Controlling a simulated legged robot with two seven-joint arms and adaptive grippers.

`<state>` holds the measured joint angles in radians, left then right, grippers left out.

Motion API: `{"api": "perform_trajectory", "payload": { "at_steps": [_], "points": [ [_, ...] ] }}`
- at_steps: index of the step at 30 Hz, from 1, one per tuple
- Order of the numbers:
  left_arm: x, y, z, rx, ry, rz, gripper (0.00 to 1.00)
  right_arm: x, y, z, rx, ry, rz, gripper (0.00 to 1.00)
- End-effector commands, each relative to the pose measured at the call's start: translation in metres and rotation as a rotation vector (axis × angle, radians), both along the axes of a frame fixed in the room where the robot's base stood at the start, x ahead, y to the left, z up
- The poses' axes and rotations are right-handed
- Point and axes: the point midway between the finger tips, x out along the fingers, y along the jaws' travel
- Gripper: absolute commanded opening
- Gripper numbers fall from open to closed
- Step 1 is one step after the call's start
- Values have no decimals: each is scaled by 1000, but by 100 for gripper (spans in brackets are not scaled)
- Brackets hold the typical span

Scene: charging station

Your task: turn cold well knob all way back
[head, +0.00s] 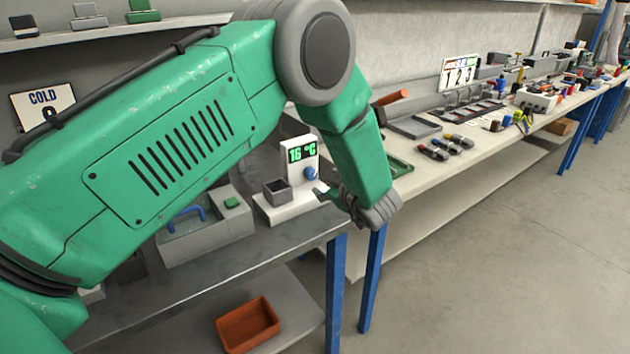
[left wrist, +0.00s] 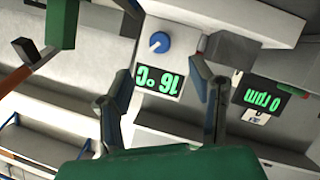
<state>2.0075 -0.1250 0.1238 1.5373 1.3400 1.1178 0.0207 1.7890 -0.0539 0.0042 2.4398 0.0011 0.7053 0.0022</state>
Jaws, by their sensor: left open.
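A white unit (head: 293,208) on the grey bench has a green display reading about 16 °C (head: 302,151), a blue knob (head: 309,173) below it and a small grey square well (head: 278,190) beside it. The left wrist view shows the display upside down (left wrist: 159,82) and the blue knob (left wrist: 160,41) beyond it. My left gripper (head: 332,196) is open, just right of the unit in the head view. In the left wrist view its two fingers (left wrist: 157,75) stand apart on either side of the display, with nothing between them. My right gripper is out of view.
A grey box with a blue handle (head: 195,237) stands left of the unit. A COLD sign (head: 43,104) is at the far left. An orange bin (head: 248,325) sits on the lower shelf. A second display reading 0 rpm (left wrist: 266,97) shows in the wrist view.

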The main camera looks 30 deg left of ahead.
Motion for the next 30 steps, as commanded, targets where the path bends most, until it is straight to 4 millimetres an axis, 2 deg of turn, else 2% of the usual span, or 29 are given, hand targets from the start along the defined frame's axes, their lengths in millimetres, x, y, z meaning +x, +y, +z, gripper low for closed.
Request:
{"api": "perform_trajectory", "payload": {
  "at_steps": [3,12,18,24,29,30],
  "points": [
    [11,17,-7,5,-2,3,49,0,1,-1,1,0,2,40],
    [43,46,-21,23,-4,0,49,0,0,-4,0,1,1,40],
    [53,71,-30,14,-4,0,49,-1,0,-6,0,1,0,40],
    [55,83,-35,6,-3,0,49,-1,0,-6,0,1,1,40],
    [55,79,-33,11,-3,0,49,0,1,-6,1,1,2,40],
    [55,77,-32,14,-3,1,39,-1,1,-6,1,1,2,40]
  ]
}}
